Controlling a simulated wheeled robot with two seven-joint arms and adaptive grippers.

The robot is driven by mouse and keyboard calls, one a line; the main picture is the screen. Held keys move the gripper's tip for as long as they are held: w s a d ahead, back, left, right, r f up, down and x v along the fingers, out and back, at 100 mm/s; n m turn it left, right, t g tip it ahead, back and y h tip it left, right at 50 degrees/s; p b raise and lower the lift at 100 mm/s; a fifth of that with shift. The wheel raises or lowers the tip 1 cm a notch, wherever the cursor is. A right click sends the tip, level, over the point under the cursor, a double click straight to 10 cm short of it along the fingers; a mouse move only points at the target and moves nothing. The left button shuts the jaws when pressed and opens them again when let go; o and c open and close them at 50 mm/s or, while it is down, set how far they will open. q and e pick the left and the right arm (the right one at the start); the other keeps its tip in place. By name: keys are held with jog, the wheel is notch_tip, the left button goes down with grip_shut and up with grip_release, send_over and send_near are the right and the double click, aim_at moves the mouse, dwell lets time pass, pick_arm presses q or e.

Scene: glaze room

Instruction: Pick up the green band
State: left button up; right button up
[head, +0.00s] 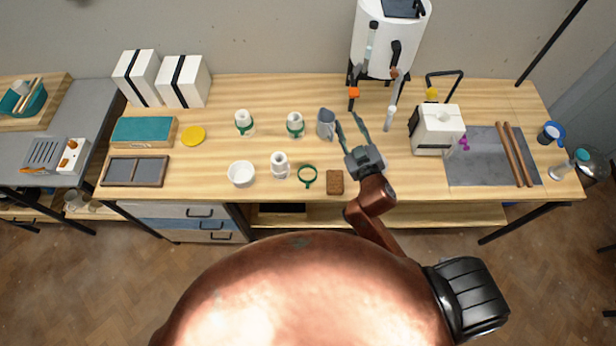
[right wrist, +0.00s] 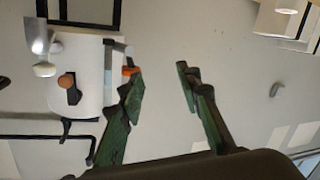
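A green band (head: 307,176), ring-shaped with a small tab at its lower side, lies on the wooden table near the front edge, between a white mug (head: 280,164) and a brown block (head: 335,182). Two white cups (head: 243,119) (head: 295,122) farther back each have a green band around them. My right gripper (head: 347,119) is above the table, to the right of and beyond the loose band in the picture. Its fingers are apart and empty, as the right wrist view (right wrist: 158,70) also shows. My left gripper is not in view.
A grey jug (head: 325,122) stands close by the right gripper's fingers. A white bowl (head: 241,174) is left of the mug. A white tank (head: 385,45) stands at the back; a white box-shaped device (head: 437,130) and grey mat (head: 470,170) are right. Bare table lies behind the loose band.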

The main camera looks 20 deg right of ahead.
jog(key=w+a+r+n+t+y, duration=0.25)
jog(key=a+r+n+y, duration=0.55)
jog(key=a+r, duration=0.5)
jog(key=s+a+f+n+g+y, duration=0.1)
jog(key=s+a+n+g+y, duration=0.4)
jog(key=a+n, duration=0.4)
jog(key=s+a+f+n+g+y, duration=0.1)
jog(key=s+a+n+g+y, duration=0.2)
jog(key=a+n+g+y, duration=0.65)
jog(key=n+g+h, duration=0.3)
jog(key=g+h, duration=0.2)
jog(key=h, duration=1.6)
send_over(308, 185)
jog(key=shift+m, duration=0.25)
jog(key=f, duration=2.7)
jog(key=shift+s+a+f, duration=0.2)
jog(key=shift+f, duration=0.05)
jog(key=shift+w+d+f+h, duration=0.1)
jog(key=shift+d+f+h, duration=0.15)
jog(key=shift+f, duration=0.3)
jog(key=shift+w+d+f+h, duration=0.1)
jog(key=shift+d+f, duration=0.2)
jog(key=shift+f, duration=0.25)
jog(key=f, duration=0.5)
jog(key=shift+a+f+p, duration=0.3)
jog(key=shift+a, duration=0.1)
